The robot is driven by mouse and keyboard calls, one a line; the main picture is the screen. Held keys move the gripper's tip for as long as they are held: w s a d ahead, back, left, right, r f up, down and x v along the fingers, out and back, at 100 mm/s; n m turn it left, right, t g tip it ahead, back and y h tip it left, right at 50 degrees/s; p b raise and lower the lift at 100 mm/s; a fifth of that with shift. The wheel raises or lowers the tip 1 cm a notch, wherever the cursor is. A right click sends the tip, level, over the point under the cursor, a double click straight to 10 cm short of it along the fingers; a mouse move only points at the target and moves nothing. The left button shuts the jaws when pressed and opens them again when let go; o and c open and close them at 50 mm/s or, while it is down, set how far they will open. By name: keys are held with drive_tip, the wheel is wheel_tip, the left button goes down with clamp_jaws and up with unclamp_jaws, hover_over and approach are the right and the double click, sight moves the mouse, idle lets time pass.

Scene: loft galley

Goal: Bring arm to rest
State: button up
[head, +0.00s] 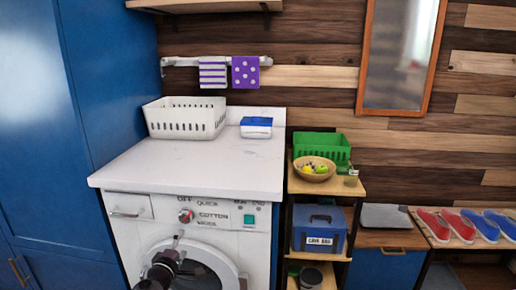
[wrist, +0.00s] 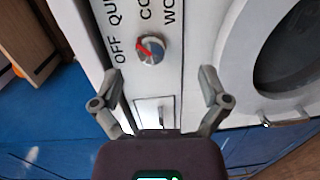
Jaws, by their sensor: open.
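My gripper (wrist: 160,95) is open and empty in the wrist view, its two fingers spread in front of the washing machine's panel. In the head view my arm shows at the bottom, in front of the machine's round door. The washing machine (head: 134,231) is white, with a dial (head: 186,215) that has a red mark, which also shows in the wrist view (wrist: 151,49) just beyond the fingers. The words OFF, QUICK, COTTON and WOOL stand around the dial. I cannot tell whether the fingers touch anything.
The white worktop (head: 200,165) holds a white basket (head: 185,120) and a blue-and-white box (head: 256,127). A tall blue cabinet (head: 100,90) stands at left. At right a shelf (head: 345,187) holds a green crate (head: 322,147), a fruit bowl (head: 314,173) and a blue case (head: 319,230).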

drive_tip(key=w+d+f+m+g+h, duration=0.2)
drive_tip(key=d+f+m+g, duration=0.2)
drive_tip(key=d, duration=0.7)
drive_tip(key=w+d+f+m+g+h, duration=0.2)
drive_tip(key=d+f+m+g, duration=0.25)
drive_tip(key=d, duration=0.65)
drive_tip(key=s+d+f+m+g+y, duration=0.3)
drive_tip(key=s+d+f+m+g, duration=0.15)
drive_tip(key=d, duration=0.55)
drive_tip(key=s+d+f+m+g+y, duration=0.35)
drive_tip(key=s+d+f, duration=0.2)
drive_tip(key=d, duration=0.35)
wheel_tip(320, 180, up, 31)
drive_tip(key=p, duration=3)
drive_tip(key=shift+g, duration=0.35)
drive_tip(key=shift+s+n, duration=0.1)
drive_tip(key=shift+n, duration=0.15)
drive_tip(key=c, duration=0.5)
